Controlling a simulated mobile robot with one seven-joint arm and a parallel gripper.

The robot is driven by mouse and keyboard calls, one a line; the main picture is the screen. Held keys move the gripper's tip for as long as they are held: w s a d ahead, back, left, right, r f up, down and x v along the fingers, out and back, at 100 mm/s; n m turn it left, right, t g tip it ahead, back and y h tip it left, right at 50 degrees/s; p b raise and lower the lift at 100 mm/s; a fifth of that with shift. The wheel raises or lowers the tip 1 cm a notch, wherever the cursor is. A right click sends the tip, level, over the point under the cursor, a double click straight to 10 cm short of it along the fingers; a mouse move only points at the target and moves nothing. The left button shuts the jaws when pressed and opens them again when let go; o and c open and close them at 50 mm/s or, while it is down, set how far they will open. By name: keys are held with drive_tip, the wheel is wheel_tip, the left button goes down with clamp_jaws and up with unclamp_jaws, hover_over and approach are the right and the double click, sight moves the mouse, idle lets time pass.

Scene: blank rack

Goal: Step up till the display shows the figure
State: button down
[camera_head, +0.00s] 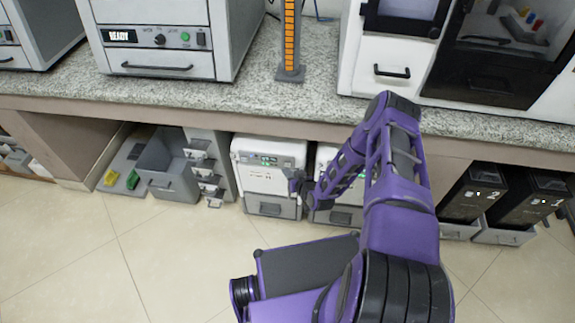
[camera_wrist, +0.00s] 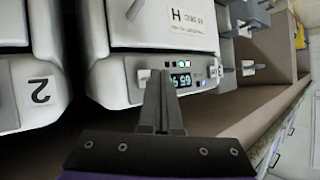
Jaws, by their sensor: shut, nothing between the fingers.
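A white unit (camera_head: 285,152) with a small lit display panel stands under the bench in the head view. In the wrist view its panel (camera_wrist: 205,82) carries a digital display (camera_wrist: 181,80) with small pale digits, which I cannot read surely at this angle. Small red and green lights (camera_wrist: 184,64) sit beside the display. My gripper (camera_head: 298,184) is in front of this unit. In the wrist view my gripper (camera_wrist: 160,74) is shut and empty, its tips at the panel beside the display. The tips hide part of the panel; I cannot tell whether they touch it.
A second white unit (camera_head: 328,155) stands just right, partly behind my arm. A label (camera_wrist: 191,22) is on the first unit's casing. A grey open bin (camera_head: 165,160) and small drawers stand left. Dark canisters (camera_head: 470,195) stand right. The stone counter (camera_head: 300,100) overhangs; the floor in front is clear.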

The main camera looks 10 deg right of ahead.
idle(0.8)
drive_tip(key=shift+w+d, duration=0.15)
drive_tip(key=shift+w, duration=0.25)
drive_tip(key=shift+w+d, duration=0.15)
drive_tip(key=shift+w, duration=0.25)
idle(0.5)
drive_tip(key=shift+s, duration=0.1)
drive_tip(key=shift+s+a, duration=0.3)
drive_tip(key=shift+s, duration=0.4)
drive_tip(key=shift+s, duration=0.1)
drive_tip(key=s, duration=0.1)
drive_tip(key=s+a+p, duration=0.1)
drive_tip(key=s, duration=0.2)
drive_tip(key=shift+s+a+p, duration=0.25)
drive_tip(key=shift+a+p, duration=0.1)
drive_tip(key=shift+p, duration=0.05)
idle(0.9)
